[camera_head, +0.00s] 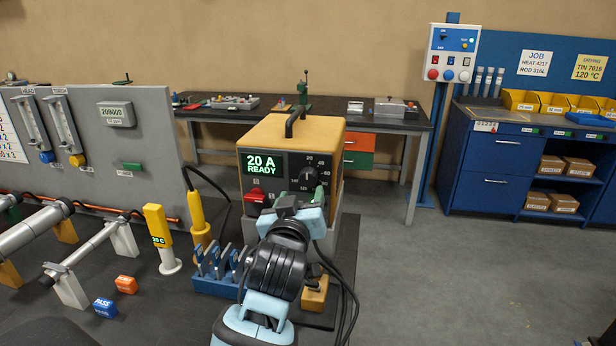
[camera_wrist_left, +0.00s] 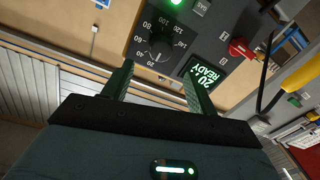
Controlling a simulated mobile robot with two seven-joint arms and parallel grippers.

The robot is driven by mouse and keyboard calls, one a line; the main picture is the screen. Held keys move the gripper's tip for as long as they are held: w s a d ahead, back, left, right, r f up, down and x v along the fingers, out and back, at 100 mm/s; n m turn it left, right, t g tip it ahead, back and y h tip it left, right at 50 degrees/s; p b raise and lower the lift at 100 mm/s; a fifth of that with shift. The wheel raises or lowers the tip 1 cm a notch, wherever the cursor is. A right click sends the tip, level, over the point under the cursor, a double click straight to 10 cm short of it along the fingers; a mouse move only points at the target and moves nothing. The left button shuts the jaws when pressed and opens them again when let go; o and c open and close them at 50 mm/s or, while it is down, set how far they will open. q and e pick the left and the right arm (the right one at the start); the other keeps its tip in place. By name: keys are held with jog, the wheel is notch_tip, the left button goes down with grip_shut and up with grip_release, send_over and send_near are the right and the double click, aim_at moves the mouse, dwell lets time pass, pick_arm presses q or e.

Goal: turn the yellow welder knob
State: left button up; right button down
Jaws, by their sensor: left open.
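The yellow welder (camera_head: 330,134) stands on the bench, with a dark front panel and a lit display (camera_head: 262,165) reading "20 A READY". Its black round knob (camera_head: 307,173) sits right of the display, inside a dial of white numbers. The knob (camera_wrist_left: 160,47) also shows in the left wrist view, beyond my fingertips. My left gripper (camera_head: 303,194) is in front of the panel, just below the knob, and partly covers the panel. In the left wrist view my left gripper (camera_wrist_left: 157,80) is open, its two green fingers apart with nothing between them. My right gripper is not in view.
A red switch (camera_head: 256,200) is on the panel's lower left. A yellow torch (camera_head: 198,214) with a black cable and a blue rack (camera_head: 218,276) stand left of my arm. Black cables hang right of it. The grey floor at right is clear.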

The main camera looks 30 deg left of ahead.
aim_at(308, 180)
pick_arm(q)
jog(key=shift+x, duration=3.85)
jog(key=c, duration=1)
jog(key=shift+f+m, duration=0.1)
jog(key=shift+m, duration=0.4)
jog(key=m, duration=0.3)
jog(key=shift+d+m, duration=0.1)
jog(key=shift+m, duration=0.3)
jog(key=m, duration=0.5)
jog(key=shift+f, duration=0.1)
jog(key=shift+d, duration=0.1)
jog(key=shift+m, duration=0.3)
